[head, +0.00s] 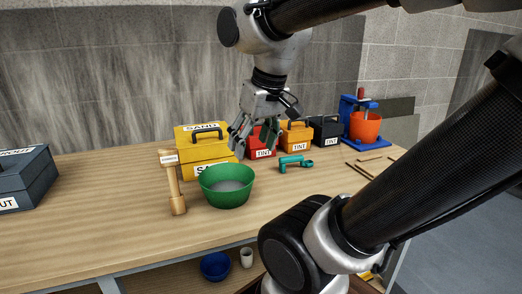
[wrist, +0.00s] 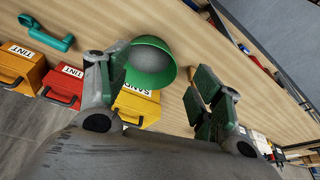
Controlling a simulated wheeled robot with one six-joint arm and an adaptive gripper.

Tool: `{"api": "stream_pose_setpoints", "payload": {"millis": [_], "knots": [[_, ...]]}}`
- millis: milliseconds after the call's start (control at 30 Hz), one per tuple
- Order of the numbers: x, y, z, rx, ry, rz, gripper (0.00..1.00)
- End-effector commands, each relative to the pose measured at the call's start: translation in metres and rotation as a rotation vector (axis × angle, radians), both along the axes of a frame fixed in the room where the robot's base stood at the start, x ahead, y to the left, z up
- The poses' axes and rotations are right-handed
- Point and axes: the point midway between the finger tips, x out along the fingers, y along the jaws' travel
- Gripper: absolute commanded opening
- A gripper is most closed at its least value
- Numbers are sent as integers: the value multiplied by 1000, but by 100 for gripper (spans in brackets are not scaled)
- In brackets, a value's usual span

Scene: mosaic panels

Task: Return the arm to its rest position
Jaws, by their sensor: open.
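My gripper (head: 255,138) hangs from my arm above the wooden table, with its fingers pointing down. It is behind and above the green bowl (head: 227,188), in front of the yellow and red boxes. In the wrist view my gripper (wrist: 160,88) has its two fingers spread wide apart with nothing held between them. The green bowl (wrist: 151,68) shows past the left finger and holds grey material. My arm's upper links cross the right side of the head view.
The workbench (head: 110,215) carries a yellow SAND box (head: 190,138), red (head: 259,150), orange (head: 297,137) and dark (head: 326,131) TINT boxes, a wooden mallet (head: 173,185), a teal tool (head: 294,163) and a blue stand with an orange bucket (head: 365,126). A dark box (head: 24,178) stands left.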

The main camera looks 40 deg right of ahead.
Motion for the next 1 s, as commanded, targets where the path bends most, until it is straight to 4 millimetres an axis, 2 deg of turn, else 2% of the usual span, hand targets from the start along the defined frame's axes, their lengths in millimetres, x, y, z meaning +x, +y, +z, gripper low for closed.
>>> {"api": "stream_pose_setpoints", "payload": {"millis": [33, 167, 1000], "knots": [[-11, -5, -8, -10, -20, 9, 66], [-21, -10, -19, -26, -44, 30, 66], [-21, -10, -19, -27, -44, 33, 66]]}}
